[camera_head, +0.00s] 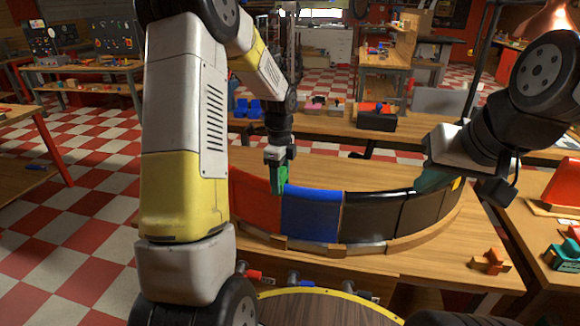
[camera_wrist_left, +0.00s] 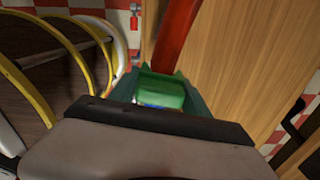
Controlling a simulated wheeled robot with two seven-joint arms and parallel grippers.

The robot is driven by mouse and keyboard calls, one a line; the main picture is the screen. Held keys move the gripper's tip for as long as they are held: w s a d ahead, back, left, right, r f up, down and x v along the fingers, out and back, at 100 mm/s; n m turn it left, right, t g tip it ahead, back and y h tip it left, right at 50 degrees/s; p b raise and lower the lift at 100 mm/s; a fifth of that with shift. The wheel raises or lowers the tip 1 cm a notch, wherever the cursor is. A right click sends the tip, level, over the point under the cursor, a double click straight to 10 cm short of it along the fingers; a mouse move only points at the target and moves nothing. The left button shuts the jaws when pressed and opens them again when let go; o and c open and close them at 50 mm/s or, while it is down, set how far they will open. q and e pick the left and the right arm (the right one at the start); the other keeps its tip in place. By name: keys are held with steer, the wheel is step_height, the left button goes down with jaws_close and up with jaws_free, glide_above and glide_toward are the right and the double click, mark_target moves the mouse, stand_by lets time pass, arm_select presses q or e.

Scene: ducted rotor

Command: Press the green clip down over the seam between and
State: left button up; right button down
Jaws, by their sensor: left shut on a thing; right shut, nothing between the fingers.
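The green clip (camera_head: 279,178) is between the fingers of my left gripper (camera_head: 276,186), at the top of the curved duct wall where the red panel (camera_head: 255,203) meets the blue panel (camera_head: 312,215). In the left wrist view the clip (camera_wrist_left: 160,92) is held between dark green fingers, with the red panel's edge (camera_wrist_left: 175,35) running up to it. I cannot tell whether the clip is seated on the seam. My right gripper (camera_head: 430,178) is shut and empty, at the black panels (camera_head: 372,218) on the right; whether it touches them is unclear.
A wooden curved rail (camera_head: 410,240) runs along the foot of the duct wall on the wooden table (camera_head: 350,270). A small orange-brown block piece (camera_head: 491,261) lies on the table at right. Red and green pieces (camera_head: 566,258) stand on the right-hand table.

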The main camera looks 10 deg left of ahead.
arm_select(q)
steer(key=shift+f, duration=0.45)
stand_by(0.5)
steer(key=o, duration=1.4)
step_height(320, 180, up, 7)
steer(key=shift+f, duration=0.15)
steer(key=shift+s+r, duration=0.1)
steer(key=shift+r, duration=0.6)
steer(key=s+r+n+t, duration=0.2)
steer(key=s+r+n, duration=0.2)
steer(key=s+n, duration=0.2)
steer(key=s+d+r+n+t+h, duration=0.1)
steer(key=s+r+n, duration=0.4)
steer(key=s, duration=0.5)
steer(key=s+d+r+n+t+h, duration=0.1)
steer(key=s+r+n+t, duration=0.2)
steer(key=s+n, duration=0.5)
steer(key=shift+r, duration=0.65)
